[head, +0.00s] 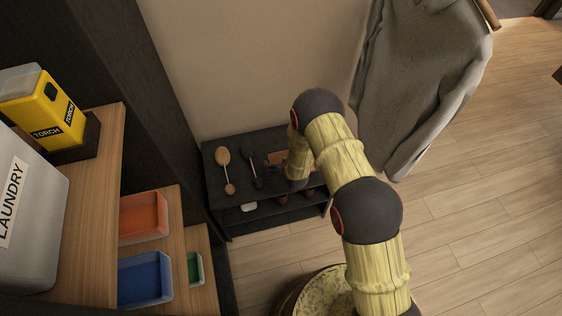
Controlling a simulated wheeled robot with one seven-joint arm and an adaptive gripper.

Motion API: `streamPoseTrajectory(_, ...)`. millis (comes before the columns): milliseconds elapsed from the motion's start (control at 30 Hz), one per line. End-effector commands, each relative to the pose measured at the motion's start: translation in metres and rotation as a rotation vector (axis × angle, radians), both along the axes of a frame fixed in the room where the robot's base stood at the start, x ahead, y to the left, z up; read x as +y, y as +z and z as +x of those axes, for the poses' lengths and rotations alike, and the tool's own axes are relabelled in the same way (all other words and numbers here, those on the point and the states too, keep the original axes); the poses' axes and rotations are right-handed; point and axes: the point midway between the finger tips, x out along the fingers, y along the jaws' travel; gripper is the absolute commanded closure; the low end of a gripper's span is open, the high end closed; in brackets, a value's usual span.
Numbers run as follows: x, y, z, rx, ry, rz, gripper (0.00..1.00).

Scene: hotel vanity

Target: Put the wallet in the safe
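My arm reaches from the bottom right to a low black rack, and my gripper (291,184) is at its far end over the rack's right part. The fingers are small and mostly hidden by the arm, so I cannot tell if they are open or shut. A small brown object (276,158) lies on the rack top just left of the gripper; it may be the wallet, but it is too small and partly covered to be sure. I cannot make out a safe in this view.
The black rack (214,165) holds a wooden brush (224,158) and a dark long-handled item (256,170). At left are a laundry box (30,215), a yellow torch box (45,110), and orange (143,218), blue (145,280) and green (195,268) trays. A grey coat (425,75) hangs right.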

Motion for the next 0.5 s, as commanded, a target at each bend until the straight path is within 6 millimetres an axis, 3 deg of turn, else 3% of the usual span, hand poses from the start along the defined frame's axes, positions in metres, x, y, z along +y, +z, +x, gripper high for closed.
streamPoseTrajectory(500, -0.0001, -0.0002, -0.0005, 0.001, 0.0, 0.0, 0.31)
